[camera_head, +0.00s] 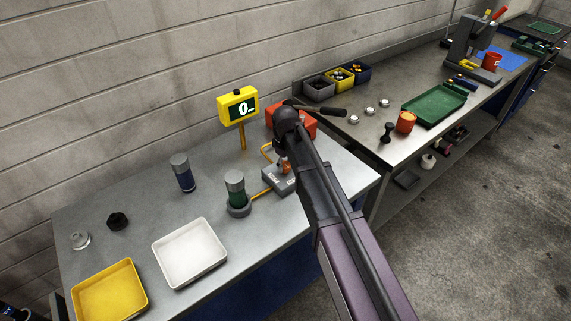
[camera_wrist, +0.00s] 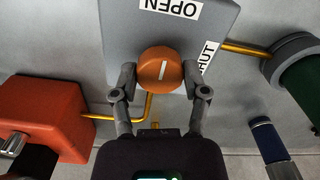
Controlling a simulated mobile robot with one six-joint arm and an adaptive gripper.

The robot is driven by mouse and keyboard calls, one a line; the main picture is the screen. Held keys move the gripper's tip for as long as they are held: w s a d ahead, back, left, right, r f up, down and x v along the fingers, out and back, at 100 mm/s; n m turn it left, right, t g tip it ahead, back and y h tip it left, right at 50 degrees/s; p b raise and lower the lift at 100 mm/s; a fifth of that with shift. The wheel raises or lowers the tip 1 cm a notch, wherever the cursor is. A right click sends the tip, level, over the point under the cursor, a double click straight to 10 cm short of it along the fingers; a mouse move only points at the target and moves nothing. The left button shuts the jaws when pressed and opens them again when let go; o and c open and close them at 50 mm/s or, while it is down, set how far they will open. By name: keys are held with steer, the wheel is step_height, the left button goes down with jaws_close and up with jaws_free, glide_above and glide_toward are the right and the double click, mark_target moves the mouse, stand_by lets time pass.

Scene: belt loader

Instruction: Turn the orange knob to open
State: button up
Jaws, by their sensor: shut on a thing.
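The orange knob (camera_wrist: 160,68) sits on a grey valve block (camera_wrist: 120,40) and carries a white pointer line. In the wrist view the line stands nearly upright in the picture, tilted slightly right toward the top. The labels OPEN (camera_wrist: 172,8) and SHUT (camera_wrist: 207,58) are on the block, OPEN at the top and SHUT to the right. My gripper (camera_wrist: 160,82) is shut on the knob, one finger on each side. In the head view the knob (camera_head: 285,167) is partly hidden by my arm, on the block (camera_head: 277,181).
Orange pipes (camera_wrist: 247,47) lead from the block to a green cylinder (camera_head: 236,190) in a grey base and a red box (camera_head: 309,126). A yellow display (camera_head: 238,106) reads 0. A blue cylinder (camera_head: 182,173), white tray (camera_head: 189,253) and yellow tray (camera_head: 109,292) stand left.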

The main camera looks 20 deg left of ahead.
steer(key=shift+s, duration=0.1)
steer(key=o, duration=1.1)
steer(key=shift+o, duration=0.2)
steer(key=shift+m, duration=0.3)
